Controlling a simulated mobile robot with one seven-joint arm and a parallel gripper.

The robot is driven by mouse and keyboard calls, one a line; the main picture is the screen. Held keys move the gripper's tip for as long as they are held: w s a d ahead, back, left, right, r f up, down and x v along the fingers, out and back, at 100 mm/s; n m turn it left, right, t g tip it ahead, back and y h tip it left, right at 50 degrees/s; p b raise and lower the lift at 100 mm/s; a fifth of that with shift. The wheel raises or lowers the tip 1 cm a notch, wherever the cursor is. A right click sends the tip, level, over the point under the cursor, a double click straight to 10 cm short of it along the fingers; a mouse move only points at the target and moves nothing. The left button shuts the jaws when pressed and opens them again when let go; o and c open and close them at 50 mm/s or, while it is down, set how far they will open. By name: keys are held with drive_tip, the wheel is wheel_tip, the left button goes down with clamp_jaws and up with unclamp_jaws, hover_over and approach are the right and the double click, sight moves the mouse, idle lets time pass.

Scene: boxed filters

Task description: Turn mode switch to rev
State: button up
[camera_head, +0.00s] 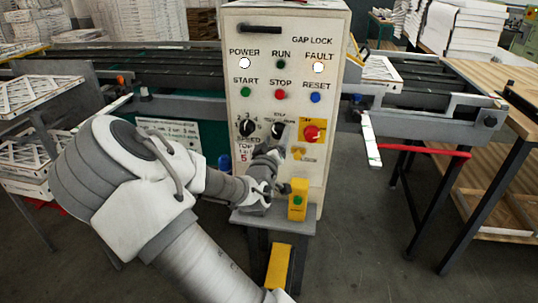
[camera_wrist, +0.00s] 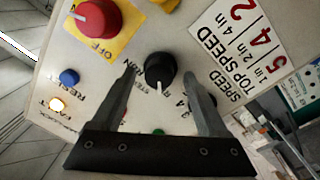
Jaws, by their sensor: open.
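The mode switch (camera_wrist: 160,70) is a round black knob with a white pointer on the control panel (camera_head: 240,70). In the wrist view its pointer aims toward the bottom of the picture, near partly hidden lettering. In the head view the knob (camera_head: 277,129) shows just above my arm's end. My gripper (camera_wrist: 160,62) is open, with one finger on each side of the knob. Whether the fingers touch it I cannot tell. In the head view my gripper (camera_head: 276,146) is in front of the panel, its fingers hard to make out.
A red OFF switch (camera_head: 312,133) on a yellow plate is right of the knob; the speed knob (camera_head: 247,128) is left. Start (camera_head: 245,92), stop (camera_head: 280,95) and reset (camera_head: 315,98) buttons are above. A yellow box with a green button (camera_head: 298,200) stands on the ledge below.

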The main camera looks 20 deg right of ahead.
drive_tip(key=p+v, duration=1)
drive_tip(key=v, duration=0.6)
drive_tip(key=shift+p, duration=0.3)
drive_tip(key=shift+s+a+f, duration=0.15)
